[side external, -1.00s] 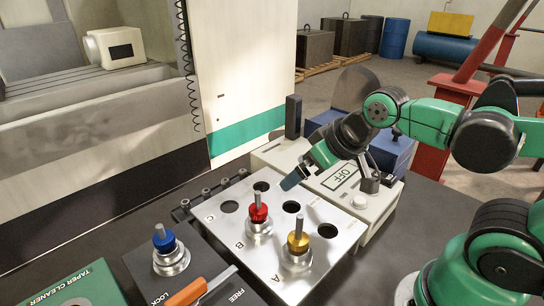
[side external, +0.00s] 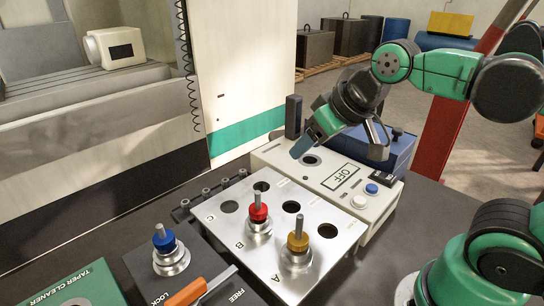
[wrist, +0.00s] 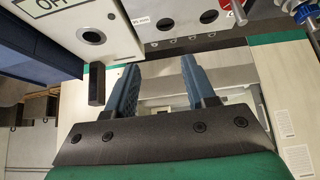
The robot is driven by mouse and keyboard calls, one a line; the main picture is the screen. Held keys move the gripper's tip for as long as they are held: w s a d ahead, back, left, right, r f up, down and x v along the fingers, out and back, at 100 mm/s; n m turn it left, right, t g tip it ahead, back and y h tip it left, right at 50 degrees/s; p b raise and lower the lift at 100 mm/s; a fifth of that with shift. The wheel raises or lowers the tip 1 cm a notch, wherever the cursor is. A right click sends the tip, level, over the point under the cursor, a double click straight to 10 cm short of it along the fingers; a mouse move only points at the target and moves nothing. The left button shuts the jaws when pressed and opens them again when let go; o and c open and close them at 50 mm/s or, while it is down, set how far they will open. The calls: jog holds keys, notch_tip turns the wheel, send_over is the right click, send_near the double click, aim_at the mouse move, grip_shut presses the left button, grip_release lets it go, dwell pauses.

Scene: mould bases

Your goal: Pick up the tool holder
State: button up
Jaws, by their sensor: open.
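Three tool holders with upright grey rods show in the side view. The red-collared holder (side external: 258,213) and the gold-collared holder (side external: 297,246) stand in the silver rack plate (side external: 236,241). The blue-collared holder (side external: 165,243) stands upright in the dark lock block left of the rack. A blue-ringed part of it (wrist: 303,12) shows at the wrist view's top right corner. My gripper (side external: 304,146) is above the white box behind the rack, well away from all three holders. In the wrist view its two blue fingers (wrist: 158,72) are spread with nothing between them.
The white OFF box (side external: 335,204) with a blue button stands behind the rack. A blue case (side external: 372,148) is behind it. The taper cleaner (side external: 80,287) is at front left. Empty rack holes show.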

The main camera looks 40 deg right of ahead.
jog(key=w+a+n+y, duration=0.4)
jog(key=a+n+y, duration=0.15)
jog(key=a, duration=0.35)
jog(key=n+y, duration=0.6)
send_over(170, 254)
jog(key=d, duration=0.3)
notch_tip(170, 254, down, 4)
jog(key=shift+s+d+f, duration=0.1)
jog(key=shift+d+f, duration=0.05)
jog(key=shift+f, duration=0.8)
jog(key=shift+x, duration=2.75)
grip_shut()
